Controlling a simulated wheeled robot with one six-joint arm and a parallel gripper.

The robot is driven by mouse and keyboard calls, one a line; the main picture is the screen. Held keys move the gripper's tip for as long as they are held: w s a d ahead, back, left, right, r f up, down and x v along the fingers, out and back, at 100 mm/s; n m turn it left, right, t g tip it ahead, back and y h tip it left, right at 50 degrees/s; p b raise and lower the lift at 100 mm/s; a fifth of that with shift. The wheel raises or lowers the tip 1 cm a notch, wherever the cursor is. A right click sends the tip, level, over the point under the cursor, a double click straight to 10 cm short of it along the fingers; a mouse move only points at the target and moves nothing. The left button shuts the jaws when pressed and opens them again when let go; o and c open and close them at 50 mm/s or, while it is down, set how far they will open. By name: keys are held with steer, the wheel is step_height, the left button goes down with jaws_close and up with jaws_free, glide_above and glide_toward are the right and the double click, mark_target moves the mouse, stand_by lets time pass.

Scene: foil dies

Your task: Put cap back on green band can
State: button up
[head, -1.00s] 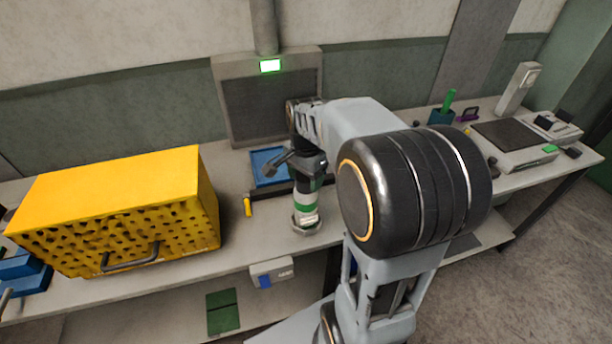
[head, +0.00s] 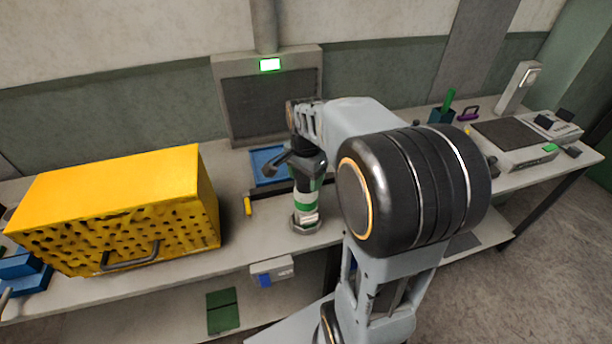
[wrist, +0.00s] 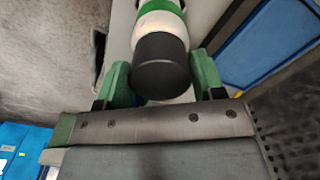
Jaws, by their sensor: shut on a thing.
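The green band can (head: 306,201) stands upright on the bench in the head view, in a metal ring-shaped base (head: 307,222). In the wrist view the can (wrist: 158,8) shows a white body with a green band. A black cap (wrist: 161,66) sits between the green-padded fingers of my gripper (wrist: 162,80), which is shut on it. The cap lines up with the can's end and appears to touch it; whether it is fully seated I cannot tell. In the head view my gripper (head: 309,178) is directly above the can and hides its top.
A large yellow perforated box (head: 115,205) stands left of the can. A blue tray (head: 268,165) lies behind, with a small yellow object (head: 248,206) nearby. A dark panel (head: 270,100) with a lit green display stands at the back. The bench's front edge is close to the can.

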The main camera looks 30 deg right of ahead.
stand_by(0.3)
steer(key=o, duration=1)
steer(key=shift+c, duration=0.2)
steer(key=shift+o, duration=0.8)
steer(key=shift+r, duration=0.2)
steer(key=shift+r+p, duration=2.95)
steer(key=shift+r, duration=0.4)
steer(key=shift+c, duration=0.2)
jaws_close()
